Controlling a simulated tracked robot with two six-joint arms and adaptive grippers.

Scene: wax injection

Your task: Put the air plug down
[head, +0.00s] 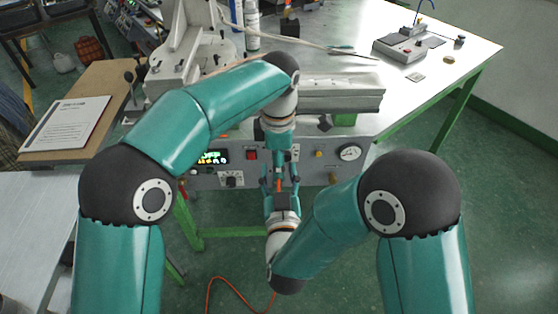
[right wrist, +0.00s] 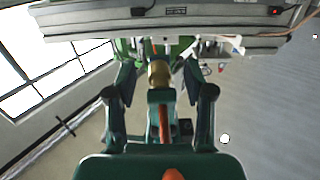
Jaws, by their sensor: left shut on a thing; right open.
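The air plug (right wrist: 159,74) shows in the right wrist view as a brass-coloured piece with an orange hose (right wrist: 164,124) at it. In the head view a small orange part (head: 279,184) shows between the two grippers. My left gripper (head: 280,166) points down in front of the machine's panel and is shut on the air plug; its fingertips are small and partly hidden. My right gripper (head: 280,181) comes up from below, facing it. Its fingers stand open on both sides of the plug and hose in the right wrist view (right wrist: 160,84), with gaps.
The machine's front panel (head: 210,182) with a display, knobs and a gauge (head: 349,153) is just behind the grippers. A white table (head: 430,80) on green legs carries a grey control box (head: 408,44). A wooden board (head: 100,85) with a paper sheet lies at left. An orange hose (head: 232,282) lies on the floor.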

